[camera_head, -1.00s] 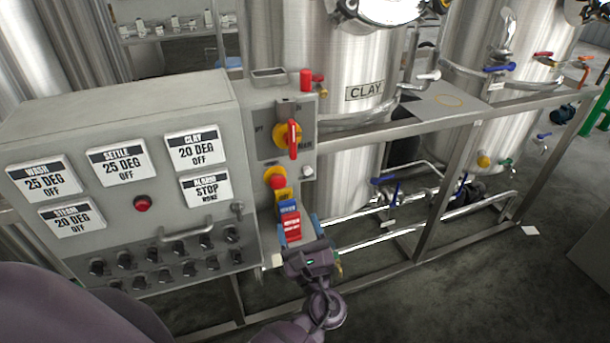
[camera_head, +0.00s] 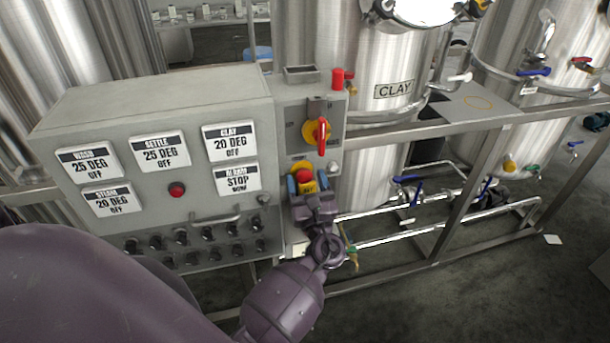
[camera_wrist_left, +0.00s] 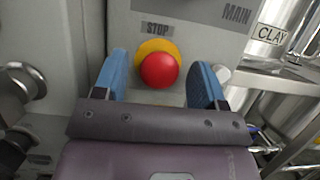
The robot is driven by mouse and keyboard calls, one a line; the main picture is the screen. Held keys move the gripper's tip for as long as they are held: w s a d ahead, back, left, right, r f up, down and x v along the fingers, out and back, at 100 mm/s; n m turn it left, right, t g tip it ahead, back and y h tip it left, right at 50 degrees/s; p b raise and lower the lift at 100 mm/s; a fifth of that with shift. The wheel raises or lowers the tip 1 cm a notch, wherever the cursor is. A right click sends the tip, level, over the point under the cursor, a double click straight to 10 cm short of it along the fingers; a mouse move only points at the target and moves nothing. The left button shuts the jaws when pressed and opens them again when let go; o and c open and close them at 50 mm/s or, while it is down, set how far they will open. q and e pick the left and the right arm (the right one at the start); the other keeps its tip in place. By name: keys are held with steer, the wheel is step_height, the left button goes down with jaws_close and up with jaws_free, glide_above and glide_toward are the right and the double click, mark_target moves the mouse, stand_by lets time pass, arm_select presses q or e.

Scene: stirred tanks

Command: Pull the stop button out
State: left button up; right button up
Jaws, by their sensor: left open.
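The stop button (camera_head: 304,175) is a red mushroom head on a yellow collar, on the narrow grey panel right of the control box. In the left wrist view the red head (camera_wrist_left: 159,70) sits below a STOP label (camera_wrist_left: 158,29). My left gripper (camera_head: 306,187) is open in front of it. Its two blue fingers (camera_wrist_left: 161,85) stand on either side of the red head, with gaps visible. I cannot tell how far the fingertips are from the panel. My right gripper is not in view.
A red-and-yellow rotary switch (camera_head: 319,133) is just above the button. The control box (camera_head: 146,125) with labels is at the left. A steel frame (camera_head: 470,190) and tanks are at the right.

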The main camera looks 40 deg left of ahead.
arm_select(q)
steer(key=shift+w+a+r, duration=0.15)
steer(key=shift+w+a, duration=0.1)
steer(key=shift+a, duration=0.05)
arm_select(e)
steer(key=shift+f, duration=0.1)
arm_select(q)
jaws_close()
steer(key=shift+s+d, duration=0.3)
steer(key=shift+d, duration=0.1)
steer(key=shift+c, duration=1.9)
jaws_free()
steer(key=o, duration=0.4)
steer(key=shift+s+d, duration=0.1)
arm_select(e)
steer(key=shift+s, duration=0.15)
